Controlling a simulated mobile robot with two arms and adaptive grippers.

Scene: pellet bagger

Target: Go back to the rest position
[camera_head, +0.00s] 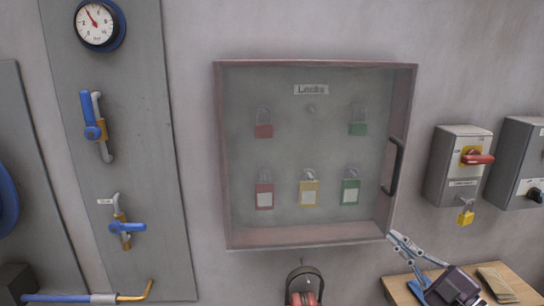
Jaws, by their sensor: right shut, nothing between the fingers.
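My right gripper (396,239) is in the lower right, near the lower right corner of the lock cabinet (320,238). Its fingers come together at the tips and hold nothing. I cannot tell whether the tips touch the cabinet. The dark body of my right gripper is in front of a wooden table. My left gripper is not in view. The cabinet has a clear front, which is closed, and a dark handle (395,167) on its right side.
Several padlocks hang inside the cabinet. Switch boxes (443,180) are on the wall at right, one with a yellow padlock (466,216) below. The wooden table (398,292) is at lower right. A grey panel (150,200) at left carries a gauge (96,24) and valves.

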